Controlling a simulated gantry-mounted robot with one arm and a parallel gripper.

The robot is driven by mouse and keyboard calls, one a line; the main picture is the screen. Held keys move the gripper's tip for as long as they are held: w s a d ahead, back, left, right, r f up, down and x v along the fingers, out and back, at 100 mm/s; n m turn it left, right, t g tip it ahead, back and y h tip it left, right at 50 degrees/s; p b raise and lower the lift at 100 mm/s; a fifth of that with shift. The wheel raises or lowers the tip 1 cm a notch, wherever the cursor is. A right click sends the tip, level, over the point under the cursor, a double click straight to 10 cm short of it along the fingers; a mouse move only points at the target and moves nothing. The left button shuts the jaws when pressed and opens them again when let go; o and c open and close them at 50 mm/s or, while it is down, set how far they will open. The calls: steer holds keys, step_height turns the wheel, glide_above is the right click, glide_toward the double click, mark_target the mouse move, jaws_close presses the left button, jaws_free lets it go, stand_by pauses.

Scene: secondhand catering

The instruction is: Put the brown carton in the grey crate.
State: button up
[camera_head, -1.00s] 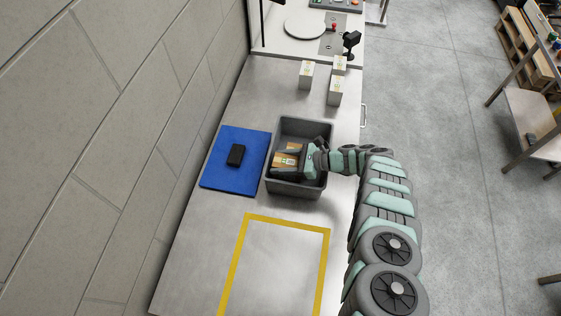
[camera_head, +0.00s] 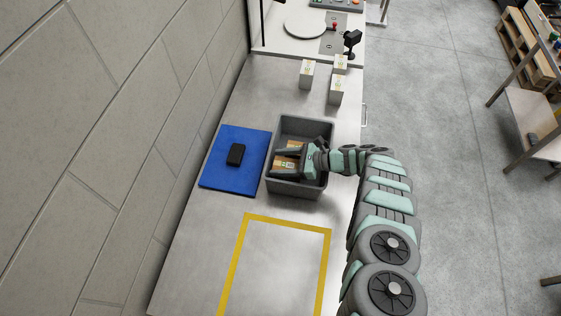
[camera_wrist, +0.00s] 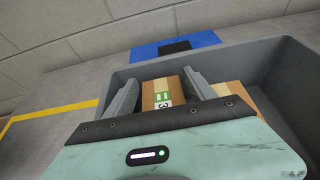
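The brown carton (camera_head: 284,162) lies low inside the grey crate (camera_head: 292,190), between the fingers of my gripper (camera_head: 278,161). In the wrist view the carton (camera_wrist: 161,93) shows its green-and-white label, and the fingers (camera_wrist: 162,88) stand apart on either side of it. The fingers look spread, with a slim gap beside the carton. A second brown carton (camera_wrist: 245,98) is in the crate, right of the right finger. My gripper reaches into the crate from the right and hides part of its inside.
A blue mat (camera_head: 222,178) with a black object (camera_head: 235,154) lies left of the crate. Several white cartons (camera_head: 307,74) stand behind it. A yellow taped outline (camera_head: 287,223) marks clear tabletop in front. A wall runs along the left.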

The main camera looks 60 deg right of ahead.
steer(key=shift+o, duration=0.3)
steer(key=shift+s+f, duration=0.1)
steer(key=shift+f, duration=0.05)
steer(key=shift+r+p, duration=0.65)
steer(key=shift+p, duration=0.1)
steer(key=b+v, duration=0.2)
steer(key=v, duration=1)
steer(key=shift+r, duration=0.1)
